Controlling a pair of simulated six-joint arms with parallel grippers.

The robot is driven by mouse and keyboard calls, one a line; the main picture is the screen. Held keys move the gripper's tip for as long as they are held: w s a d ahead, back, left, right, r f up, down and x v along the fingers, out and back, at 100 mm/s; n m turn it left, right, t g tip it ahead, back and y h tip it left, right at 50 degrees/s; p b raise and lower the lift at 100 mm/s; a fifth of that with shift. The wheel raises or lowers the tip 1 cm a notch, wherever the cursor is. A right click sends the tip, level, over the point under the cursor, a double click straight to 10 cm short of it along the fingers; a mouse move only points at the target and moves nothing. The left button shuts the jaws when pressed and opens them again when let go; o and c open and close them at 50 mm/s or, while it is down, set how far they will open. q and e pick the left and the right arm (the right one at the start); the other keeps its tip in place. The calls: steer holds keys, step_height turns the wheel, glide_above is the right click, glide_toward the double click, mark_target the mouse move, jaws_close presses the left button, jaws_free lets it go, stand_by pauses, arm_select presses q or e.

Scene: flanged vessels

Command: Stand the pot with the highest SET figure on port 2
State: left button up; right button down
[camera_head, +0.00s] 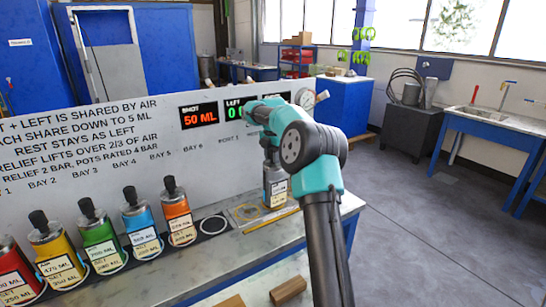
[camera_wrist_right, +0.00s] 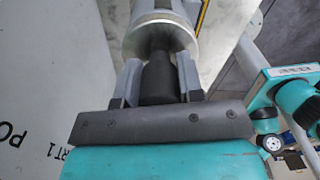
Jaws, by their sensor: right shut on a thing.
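Several pots with black stoppers stand in a row on the bench: a red pot (camera_head: 14,279), a yellow pot (camera_head: 52,246), a green pot (camera_head: 100,238), a blue pot (camera_head: 140,222) and an orange pot (camera_head: 178,212). Their labels carry SET figures, mostly too small to read surely. My right gripper (camera_head: 270,150) is shut on the black stopper (camera_wrist_right: 159,80) of a grey pot (camera_head: 275,187) at the bench's right end. The pot is upright; whether its base touches the bench cannot be told. Its flange (camera_wrist_right: 160,35) shows in the wrist view. My left gripper is out of view.
A white board (camera_head: 120,170) with printed rules stands behind the row. Wooden blocks (camera_head: 288,290) lie in front.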

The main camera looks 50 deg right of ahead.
steer(key=c, duration=0.8)
jaws_free()
steer(key=shift+f, duration=0.1)
steer(key=shift+o, duration=0.2)
step_height(320, 180, up, 12)
steer(key=shift+r, duration=0.15)
steer(key=shift+r, duration=0.1)
